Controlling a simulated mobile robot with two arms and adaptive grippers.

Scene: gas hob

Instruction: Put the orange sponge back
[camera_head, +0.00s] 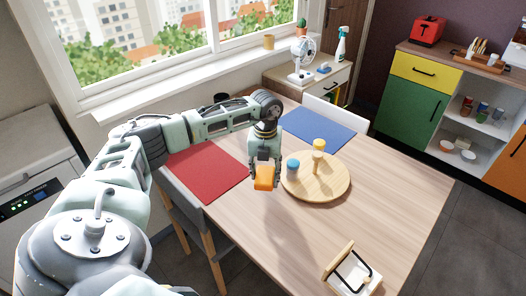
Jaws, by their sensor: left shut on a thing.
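The orange sponge (264,178) is a small orange block above the wooden table (330,222). My left gripper (264,167) is shut on it, pointing down from above. The sponge is held left of the round wooden board (330,192). My right gripper is not in the view.
A red mat (208,172) and a blue mat (318,127) lie on the table. A wooden holder (352,275) is at the front right. The middle front is clear.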

